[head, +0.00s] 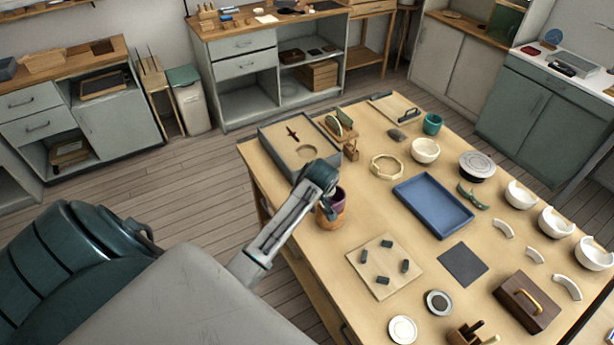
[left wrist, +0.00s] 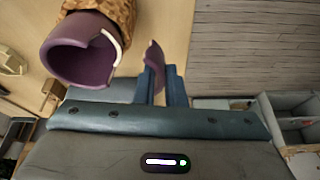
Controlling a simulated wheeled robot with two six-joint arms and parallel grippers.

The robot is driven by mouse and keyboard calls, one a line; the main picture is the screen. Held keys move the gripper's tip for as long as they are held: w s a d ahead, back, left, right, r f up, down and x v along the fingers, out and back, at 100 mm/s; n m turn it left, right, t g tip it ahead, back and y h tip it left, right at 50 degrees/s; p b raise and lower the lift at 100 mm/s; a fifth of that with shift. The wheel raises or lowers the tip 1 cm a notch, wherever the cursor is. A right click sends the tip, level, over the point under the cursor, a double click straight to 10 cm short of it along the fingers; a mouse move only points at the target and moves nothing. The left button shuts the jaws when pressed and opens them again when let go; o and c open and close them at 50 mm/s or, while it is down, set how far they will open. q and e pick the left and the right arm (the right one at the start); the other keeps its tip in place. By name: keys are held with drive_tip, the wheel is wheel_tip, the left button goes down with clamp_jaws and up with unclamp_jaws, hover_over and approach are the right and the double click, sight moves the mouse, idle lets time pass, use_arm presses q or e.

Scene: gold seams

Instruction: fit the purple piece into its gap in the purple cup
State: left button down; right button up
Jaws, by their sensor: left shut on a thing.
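The purple cup (left wrist: 72,62) shows in the left wrist view with its open mouth toward the camera. A pale edge marks a break in its rim on the side facing the piece. A brown mottled wrap or holder (left wrist: 112,12) surrounds its lower part. In the head view the cup (head: 340,195) stands in that brown holder (head: 332,219), partly hidden by my left arm. My left gripper (left wrist: 162,78) is shut on the small curved purple piece (left wrist: 153,56), which is apart from the cup, to its right in the wrist view. In the head view the left gripper hides the piece. My right gripper is not in view.
A grey-rimmed tray (head: 272,137) lies behind the cup. A blue tray (head: 433,205) and a board with several dark blocks (head: 384,281) lie to the right. White bowls (head: 557,222) and white shards (head: 566,287) lie farther right. Bare tabletop lies between the cup and blue tray.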

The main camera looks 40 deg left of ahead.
use_arm(q)
drive_tip(key=w, duration=0.1)
drive_tip(key=w+d, duration=0.2)
drive_tip(key=shift+w+f, duration=0.15)
drive_tip(key=shift+w, duration=0.25)
drive_tip(key=shift+w+d, duration=0.15)
drive_tip(key=shift+w, duration=0.25)
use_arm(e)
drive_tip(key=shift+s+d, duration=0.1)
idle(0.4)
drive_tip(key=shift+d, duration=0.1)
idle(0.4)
use_arm(q)
drive_tip(key=shift+f, duration=0.3)
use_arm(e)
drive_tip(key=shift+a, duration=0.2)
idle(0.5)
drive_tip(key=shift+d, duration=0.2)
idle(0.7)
